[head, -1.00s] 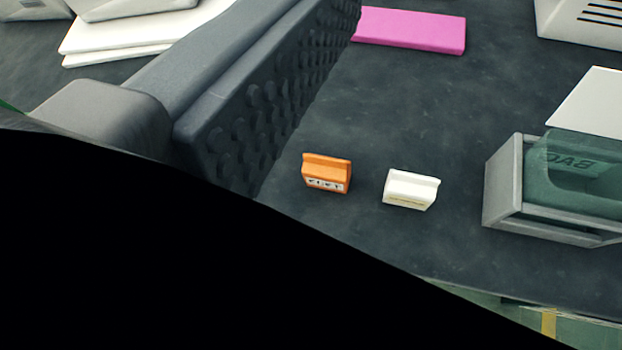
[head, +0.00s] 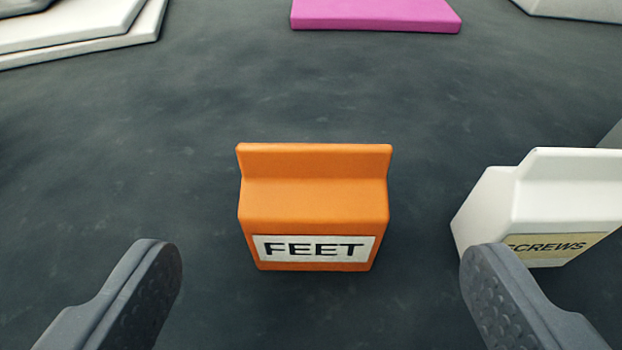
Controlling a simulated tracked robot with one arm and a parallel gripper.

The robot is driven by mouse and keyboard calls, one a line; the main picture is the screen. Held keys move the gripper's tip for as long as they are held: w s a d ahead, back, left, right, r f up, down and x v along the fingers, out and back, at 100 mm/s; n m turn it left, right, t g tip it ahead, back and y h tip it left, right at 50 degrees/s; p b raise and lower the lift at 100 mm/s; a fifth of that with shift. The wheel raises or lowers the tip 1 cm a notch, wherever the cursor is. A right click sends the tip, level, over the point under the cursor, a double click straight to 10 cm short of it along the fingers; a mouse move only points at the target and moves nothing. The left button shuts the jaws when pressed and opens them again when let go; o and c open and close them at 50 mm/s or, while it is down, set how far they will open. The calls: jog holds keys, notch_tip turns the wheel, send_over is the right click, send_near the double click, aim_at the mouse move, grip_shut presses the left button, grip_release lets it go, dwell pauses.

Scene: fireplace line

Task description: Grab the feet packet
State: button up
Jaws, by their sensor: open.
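The feet packet (head: 315,205) is an orange block with a raised top ridge and a white label reading FEET. It stands on the dark grey surface in the middle of the head view, label facing me. My gripper (head: 318,260) is open, with one dark studded finger at the lower left and one at the lower right. The packet is centred between the two fingers' lines, a little beyond the tips, and nothing is seen touching it.
A white packet labelled SCREWS (head: 545,205) stands close on the right, partly hidden by my right finger. A pink slab (head: 375,14) lies at the back, and white flat panels (head: 85,30) lie at the back left. The surface left of the feet packet is clear.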

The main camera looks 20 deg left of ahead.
aim_at(312, 228)
jog(key=x, duration=0.4)
jog(key=shift+s+f+b, duration=0.1)
jog(key=shift+b, duration=0.25)
jog(key=b+x, duration=0.1)
jog(key=x, duration=0.3)
jog(key=shift+s+f+b, duration=0.1)
jog(key=shift+f+b, duration=0.25)
jog(key=shift+w+a, duration=0.2)
jog(key=shift+w, duration=0.35)
jog(key=c, duration=1.1)
